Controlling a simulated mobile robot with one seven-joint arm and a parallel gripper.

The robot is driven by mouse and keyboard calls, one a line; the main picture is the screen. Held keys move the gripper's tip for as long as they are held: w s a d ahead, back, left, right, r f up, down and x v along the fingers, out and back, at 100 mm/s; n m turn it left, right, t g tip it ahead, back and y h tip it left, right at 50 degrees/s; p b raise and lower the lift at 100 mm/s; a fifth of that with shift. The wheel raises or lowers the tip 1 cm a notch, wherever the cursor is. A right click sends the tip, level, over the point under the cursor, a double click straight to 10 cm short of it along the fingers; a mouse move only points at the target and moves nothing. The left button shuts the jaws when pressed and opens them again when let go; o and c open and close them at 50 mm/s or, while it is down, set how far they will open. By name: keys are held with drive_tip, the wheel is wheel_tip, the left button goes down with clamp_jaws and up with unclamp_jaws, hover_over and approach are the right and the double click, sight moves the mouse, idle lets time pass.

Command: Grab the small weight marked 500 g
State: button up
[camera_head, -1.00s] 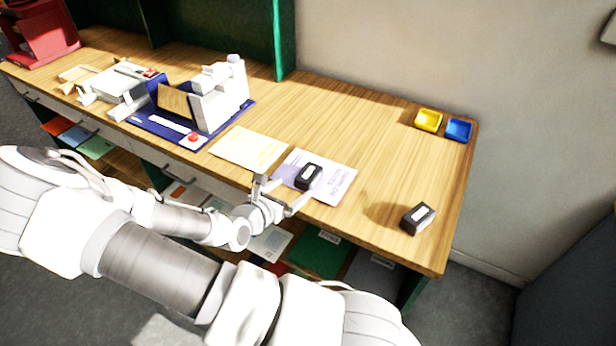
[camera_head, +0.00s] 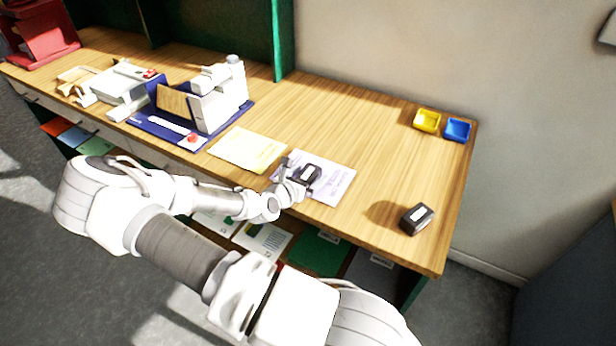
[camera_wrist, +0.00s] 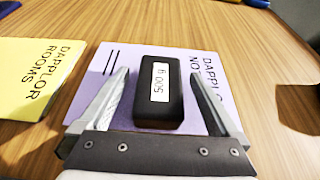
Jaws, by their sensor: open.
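The small black weight (camera_wrist: 158,92) has a white label that reads 500 g in the wrist view. It lies on a purple printed sheet (camera_wrist: 110,65). In the head view the weight (camera_head: 311,172) is partly hidden by my gripper (camera_head: 292,178). In the wrist view my gripper (camera_wrist: 163,105) is open, with one finger on each side of the weight. Gaps show between both fingers and the weight, and nothing is held. A second black weight with a white label (camera_head: 416,219) lies to the right on the table; its marking is too small to read.
The wooden table (camera_head: 380,130) is clear behind the sheet. A yellow sheet (camera_head: 248,150) lies to the left. A white device on a blue base (camera_head: 215,100) stands further left. Yellow (camera_head: 427,120) and blue (camera_head: 458,129) small trays sit at the back right. The table's front edge is close.

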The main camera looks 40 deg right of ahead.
clamp_jaws()
idle(0.4)
drive_tip(key=shift+r, duration=0.1)
